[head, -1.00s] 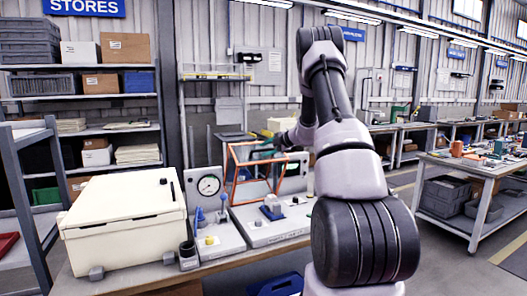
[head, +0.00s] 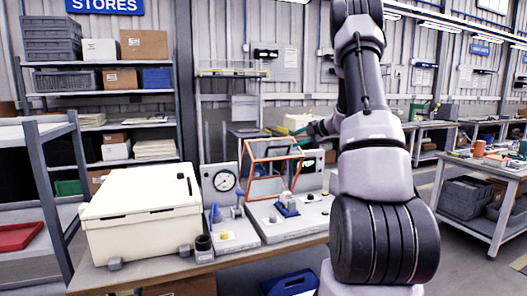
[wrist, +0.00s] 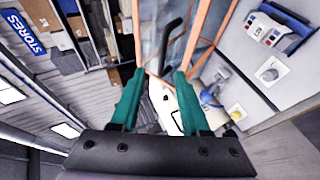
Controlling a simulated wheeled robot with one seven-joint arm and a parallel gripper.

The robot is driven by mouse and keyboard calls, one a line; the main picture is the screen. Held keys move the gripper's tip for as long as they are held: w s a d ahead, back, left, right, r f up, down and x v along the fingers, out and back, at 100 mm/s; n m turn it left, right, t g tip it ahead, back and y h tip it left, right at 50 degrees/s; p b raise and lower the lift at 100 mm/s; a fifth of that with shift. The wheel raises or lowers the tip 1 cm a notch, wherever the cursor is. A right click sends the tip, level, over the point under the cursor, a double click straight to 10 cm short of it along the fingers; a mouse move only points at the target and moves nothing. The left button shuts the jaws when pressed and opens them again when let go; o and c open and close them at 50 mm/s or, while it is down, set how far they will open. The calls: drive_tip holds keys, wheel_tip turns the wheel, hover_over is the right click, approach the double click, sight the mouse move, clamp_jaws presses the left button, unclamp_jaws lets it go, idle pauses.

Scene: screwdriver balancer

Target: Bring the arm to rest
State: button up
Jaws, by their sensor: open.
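My gripper (wrist: 159,73) shows in the wrist view as two teal fingers spread apart, with nothing gripped between them. In the head view my gripper (head: 305,130) is partly hidden by my own arm and sits at the upper right of an orange wire frame (head: 247,172). That frame stands on the bench, and its bars also show beyond the fingers in the wrist view (wrist: 200,35). A dark hooked bar (wrist: 173,30) appears beyond the fingertips; I cannot tell what it belongs to. My arm rises steeply, and its upper part leaves the head picture at the top.
A cream box (head: 140,222) stands at the bench's left. A dial gauge panel (head: 223,183) and a grey fixture with a blue part (head: 287,205) are beside it. Shelving (head: 100,92) stands behind. A second workbench (head: 490,165) is at right, with open floor between.

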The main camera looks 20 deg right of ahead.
drive_tip(key=shift+a+r, duration=0.1)
drive_tip(key=s+a+r+n+g, duration=0.2)
drive_tip(key=s+a+r+n, duration=0.4)
drive_tip(key=s+a+n, duration=0.4)
drive_tip(key=s+a+r+n+g, duration=0.2)
drive_tip(key=s+a+r+n, duration=0.4)
drive_tip(key=s+a+n, duration=0.45)
drive_tip(key=s+a+n+h, duration=0.2)
drive_tip(key=s+n+h, duration=0.2)
drive_tip(key=s+n, duration=1.6)
drive_tip(key=r+n, duration=0.1)
drive_tip(key=n, duration=0.5)
